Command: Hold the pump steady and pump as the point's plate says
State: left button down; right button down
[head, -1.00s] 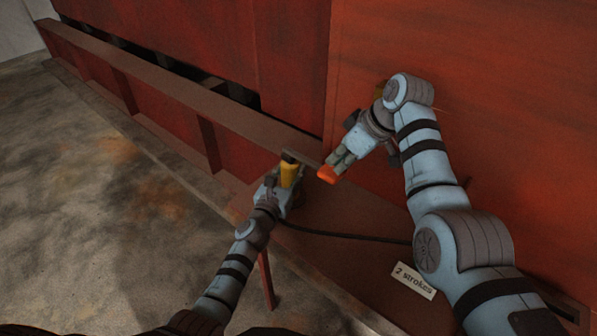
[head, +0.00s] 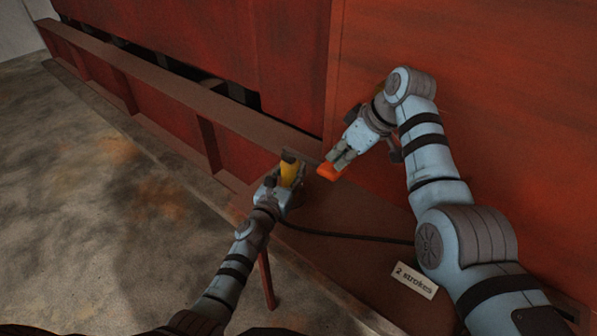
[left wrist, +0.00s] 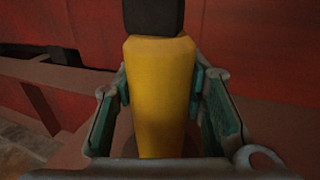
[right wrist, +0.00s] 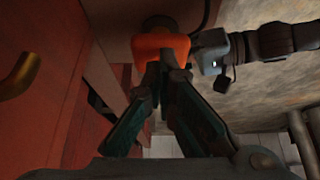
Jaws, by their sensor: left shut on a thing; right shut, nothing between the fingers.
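The pump's yellow body (head: 290,173) stands on a reddish-brown ledge and has a dark top. My left gripper (head: 284,182) is shut around the yellow body, which fills its jaws in the left wrist view (left wrist: 160,95). A dark lever runs right from the top to an orange grip (head: 329,172). My right gripper (head: 340,157) is shut and empty, its tips right at the orange grip, which also shows in the right wrist view (right wrist: 161,48). I cannot tell whether they touch. The white plate (head: 414,280) reads "2 strokes".
A dark hose (head: 340,236) runs right from the pump along the ledge and passes behind my right arm. Red panels (head: 480,100) rise behind. A beam (head: 170,85) borders the left. Concrete floor (head: 90,210) is open at the left.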

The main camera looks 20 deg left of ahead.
notch_tip(320, 180, down, 2)
jog(key=shift+f, duration=0.1)
notch_tip(320, 180, up, 4)
jog(key=shift+r, duration=0.1)
pick_arm(q)
jog(key=c, duration=0.9)
grip_release()
